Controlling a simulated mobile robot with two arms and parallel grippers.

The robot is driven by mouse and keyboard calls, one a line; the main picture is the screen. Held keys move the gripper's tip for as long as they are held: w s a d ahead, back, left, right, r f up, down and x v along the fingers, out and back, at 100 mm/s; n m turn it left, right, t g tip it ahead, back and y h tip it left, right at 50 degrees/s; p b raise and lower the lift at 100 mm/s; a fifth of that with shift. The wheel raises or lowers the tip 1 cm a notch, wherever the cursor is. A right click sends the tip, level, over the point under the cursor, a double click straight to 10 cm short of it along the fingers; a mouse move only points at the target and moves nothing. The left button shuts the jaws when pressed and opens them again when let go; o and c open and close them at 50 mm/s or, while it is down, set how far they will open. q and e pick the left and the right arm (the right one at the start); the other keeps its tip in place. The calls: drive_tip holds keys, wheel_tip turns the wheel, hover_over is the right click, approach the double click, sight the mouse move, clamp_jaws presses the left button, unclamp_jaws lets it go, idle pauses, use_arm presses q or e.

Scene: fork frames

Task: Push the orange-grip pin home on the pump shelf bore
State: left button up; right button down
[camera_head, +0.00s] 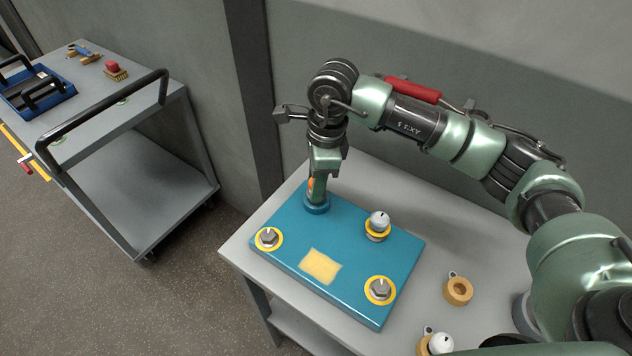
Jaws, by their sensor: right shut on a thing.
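My right gripper (325,170) points down over the back left corner of a teal block. It is shut on the orange-grip pin (311,184), of which only a small orange part shows beside the fingers. The pin stands roughly upright at a round blue collar (317,207) on that corner. The bore itself and the pin's lower end are hidden, so I cannot tell how deep the pin sits. The teal block (345,240) lies on a grey shelf top (240,250). My left gripper is not in view.
The block also carries hex-headed parts in yellow rings (268,238) (380,290), a grey-white ball-topped pin (379,222) and a yellow patch (320,266). A tan ring (458,290) and another ball-topped piece (440,343) lie right. A grey cart (140,180) stands left; a wall is behind.

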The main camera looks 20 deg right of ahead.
drive_tip(key=shift+r+p, duration=0.95)
drive_tip(key=shift+r, duration=1.15)
drive_tip(key=shift+b, duration=0.35)
drive_tip(key=shift+f+b, duration=2.05)
drive_tip(key=shift+f, duration=0.2)
drive_tip(key=shift+r, duration=0.2)
drive_tip(key=shift+r+p, duration=1)
drive_tip(key=shift+r, duration=1.05)
drive_tip(key=shift+f+b, duration=2)
drive_tip(key=shift+f, duration=0.2)
drive_tip(key=c, duration=0.9)
unclamp_jaws()
